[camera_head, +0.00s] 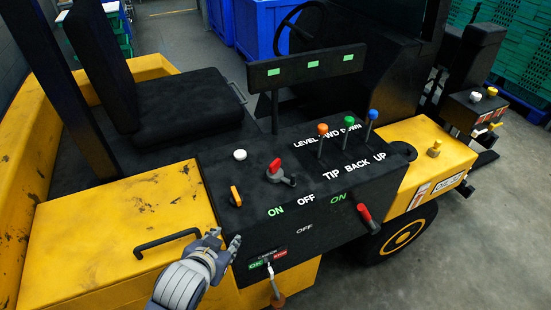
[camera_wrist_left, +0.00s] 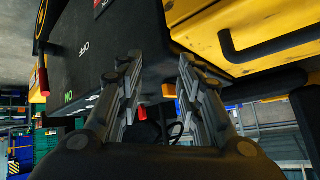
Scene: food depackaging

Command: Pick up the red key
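A red key-like piece (camera_head: 274,166) stands on a dark base on top of the black control panel; a red piece also shows between my fingers in the wrist view (camera_wrist_left: 142,112), beyond them. A second red handle (camera_head: 364,212) sticks out of the panel's front face, below the right ON label; it shows at the left in the wrist view (camera_wrist_left: 43,81). Which one is the key, I cannot tell for sure. My left gripper (camera_head: 226,239) is open and empty near the panel's front left corner, apart from both red pieces. My right gripper is not in view.
The black control panel (camera_head: 320,220) carries an orange switch (camera_head: 236,196), a white button (camera_head: 240,155) and upright levers with orange, green and blue knobs. A black grab handle (camera_head: 167,241) sits on the yellow body. A small hanging key (camera_head: 271,275) is below a label plate.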

